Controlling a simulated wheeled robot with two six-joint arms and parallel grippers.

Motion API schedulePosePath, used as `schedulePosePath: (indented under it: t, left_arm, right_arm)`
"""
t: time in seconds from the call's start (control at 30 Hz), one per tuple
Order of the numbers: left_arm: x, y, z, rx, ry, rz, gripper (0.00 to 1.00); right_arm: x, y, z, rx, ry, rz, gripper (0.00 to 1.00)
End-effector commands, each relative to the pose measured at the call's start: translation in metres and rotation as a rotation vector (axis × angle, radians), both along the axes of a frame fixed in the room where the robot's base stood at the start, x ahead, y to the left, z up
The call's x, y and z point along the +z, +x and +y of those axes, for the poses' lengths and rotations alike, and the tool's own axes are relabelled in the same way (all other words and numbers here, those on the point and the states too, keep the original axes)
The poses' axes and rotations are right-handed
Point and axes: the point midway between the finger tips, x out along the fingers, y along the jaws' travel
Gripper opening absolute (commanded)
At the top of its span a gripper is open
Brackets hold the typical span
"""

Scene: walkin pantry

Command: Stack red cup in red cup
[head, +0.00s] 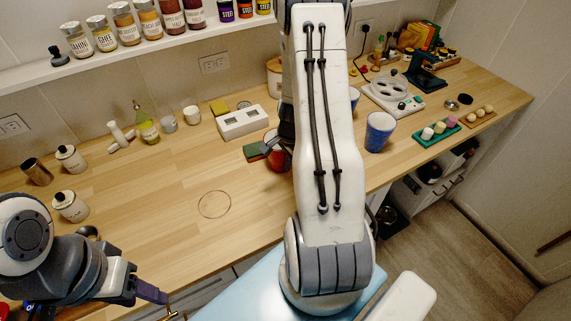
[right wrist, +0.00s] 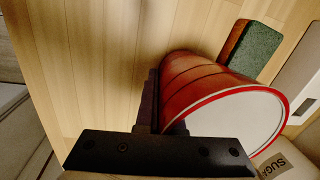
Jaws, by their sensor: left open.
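A red cup (head: 276,158) is on the counter, partly hidden behind my right arm in the head view. In the right wrist view the red cup (right wrist: 195,85) shows its white opening towards the camera. My right gripper (head: 284,140) is at this cup; in the right wrist view one dark finger (right wrist: 150,105) lies along the cup's left side. The other finger is hidden, so its grip is unclear. I cannot make out a second red cup. My left gripper (head: 145,290) is open and empty near the counter's front edge, away from the cup.
A green and brown sponge (head: 257,150) lies beside the red cup. A blue cup (head: 379,132) and a green tray (head: 437,131) are to the right. White jars (head: 70,206) stand at left. The counter's middle left is clear.

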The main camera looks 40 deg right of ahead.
Motion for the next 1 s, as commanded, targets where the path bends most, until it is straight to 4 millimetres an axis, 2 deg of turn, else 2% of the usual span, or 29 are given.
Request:
schedulePosePath:
  t: [0.3,0.37,0.4,0.77,0.87,1.0]
  left_arm:
    - [-0.004,0.000,0.000,0.000,0.000,0.000,0.50]
    - [-0.003,0.000,0.000,0.000,0.000,0.000,0.50]
    - [-0.002,0.000,0.000,0.000,0.000,0.000,0.50]
    - [0.000,0.000,0.000,0.000,0.000,0.000,0.50]
    - [0.004,0.000,0.000,0.000,0.000,0.000,0.50]
    - [0.012,0.000,0.000,0.000,0.000,0.000,0.50]
  right_arm:
    - [-0.004,0.000,0.000,0.001,0.000,0.000,0.00]
    - [-0.002,0.000,0.000,0.001,0.000,0.000,0.20]
    - [-0.002,0.000,0.000,0.001,0.000,0.000,0.35]
    - [0.001,0.000,0.000,0.001,0.000,0.000,0.35]
    - [0.010,0.000,0.000,0.002,0.000,-0.002,0.35]
    - [0.038,-0.004,-0.001,0.003,-0.003,-0.004,0.35]
